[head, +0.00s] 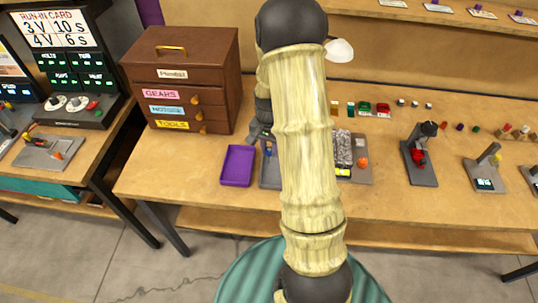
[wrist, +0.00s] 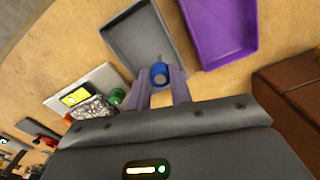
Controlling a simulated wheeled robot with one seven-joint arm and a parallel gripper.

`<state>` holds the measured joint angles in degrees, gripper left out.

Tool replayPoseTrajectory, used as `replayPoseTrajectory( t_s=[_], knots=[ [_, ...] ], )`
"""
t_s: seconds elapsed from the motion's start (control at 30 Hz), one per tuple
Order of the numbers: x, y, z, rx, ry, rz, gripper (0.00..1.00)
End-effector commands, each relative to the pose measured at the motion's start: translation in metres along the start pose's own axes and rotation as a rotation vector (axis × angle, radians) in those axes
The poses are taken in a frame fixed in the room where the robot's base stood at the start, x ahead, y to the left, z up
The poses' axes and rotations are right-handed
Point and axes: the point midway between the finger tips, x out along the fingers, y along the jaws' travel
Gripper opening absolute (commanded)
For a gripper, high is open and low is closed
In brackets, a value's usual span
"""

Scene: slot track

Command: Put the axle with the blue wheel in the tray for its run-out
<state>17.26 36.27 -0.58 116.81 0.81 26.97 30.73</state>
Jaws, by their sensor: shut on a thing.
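In the wrist view a blue wheel (wrist: 159,73) sits between the fingertips of my gripper (wrist: 160,84), which is shut on its axle. The axle itself is mostly hidden by the wheel and fingers. The wheel appears in front of or over the near end of a grey tray (wrist: 125,40); I cannot tell whether it touches the tray. The tray's visible floor is empty. A purple tray (wrist: 222,28) lies beside it. In the head view my arm hides most of my gripper and part of the grey tray (head: 268,178); the purple tray (head: 238,166) is left of it.
A brown drawer chest (head: 185,75) stands left of the trays. Right of my arm is a plate with a speckled block (head: 343,148) and an orange knob (head: 362,162). A dark stand with a red part (head: 419,157) is farther right. Small coloured parts line the bench back.

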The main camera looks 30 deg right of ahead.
Motion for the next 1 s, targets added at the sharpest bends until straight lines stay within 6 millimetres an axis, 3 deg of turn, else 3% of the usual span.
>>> replayPoseTrajectory(
  t_s=[0.27,0.6,0.93,0.97,1.0],
  knots=[
    [0.002,0.000,0.000,-0.001,0.000,0.000,0.00],
    [0.037,0.000,0.000,-0.001,0.000,0.000,0.00],
    [0.040,-0.002,0.001,-0.006,0.001,0.000,0.00],
    [0.040,-0.002,0.001,-0.006,0.001,0.000,0.23],
    [0.040,-0.002,0.001,-0.006,0.001,0.000,0.31]
  ],
)
